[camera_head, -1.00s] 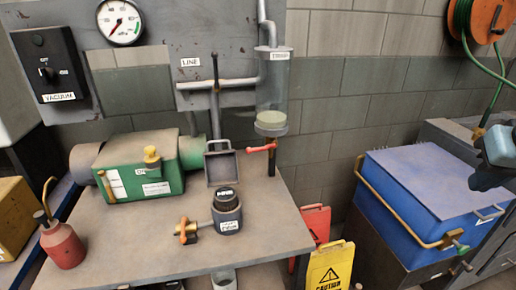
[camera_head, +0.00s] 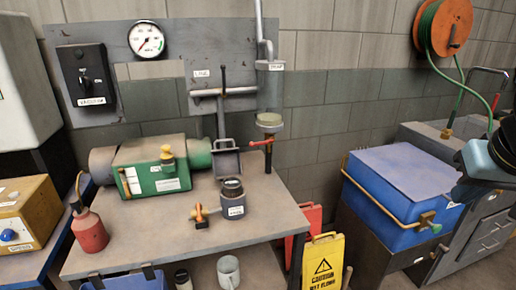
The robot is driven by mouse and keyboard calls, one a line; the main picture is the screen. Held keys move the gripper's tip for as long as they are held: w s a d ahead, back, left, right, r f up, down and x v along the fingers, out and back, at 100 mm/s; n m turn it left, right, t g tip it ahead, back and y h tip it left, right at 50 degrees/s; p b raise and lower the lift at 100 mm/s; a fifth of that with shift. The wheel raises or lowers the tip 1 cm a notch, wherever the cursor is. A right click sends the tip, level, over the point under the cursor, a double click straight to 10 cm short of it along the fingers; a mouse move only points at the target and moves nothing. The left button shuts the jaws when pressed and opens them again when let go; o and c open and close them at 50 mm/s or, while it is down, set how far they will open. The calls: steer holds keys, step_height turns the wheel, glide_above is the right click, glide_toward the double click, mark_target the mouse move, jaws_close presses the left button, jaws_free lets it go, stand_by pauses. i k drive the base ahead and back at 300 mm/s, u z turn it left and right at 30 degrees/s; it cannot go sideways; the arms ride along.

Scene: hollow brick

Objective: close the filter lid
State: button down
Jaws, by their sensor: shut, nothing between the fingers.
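The filter (camera_head: 234,206) is a dark grey round pot with a white label, on the brown workbench. Its top is open and shows a dark inside with a pale marking. A dark square lid with a raised rim and a loop handle (camera_head: 227,162) stands upright just behind the pot, apart from its opening; the hinge cannot be made out. Part of my arm shows at the right edge, far from the filter. My gripper's fingers cannot be seen.
A green pump (camera_head: 150,170) stands left of the filter and a red oil can (camera_head: 89,229) at the bench's left. A glass cylinder (camera_head: 270,95) with a red-handled valve (camera_head: 262,142) is behind. A blue box (camera_head: 385,200) and yellow caution sign (camera_head: 322,265) stand right. The bench front is clear.

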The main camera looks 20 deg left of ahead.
mark_target(227, 163)
steer(key=u, duration=0.2)
steer(key=i, duration=0.85)
steer(key=z, duration=0.1)
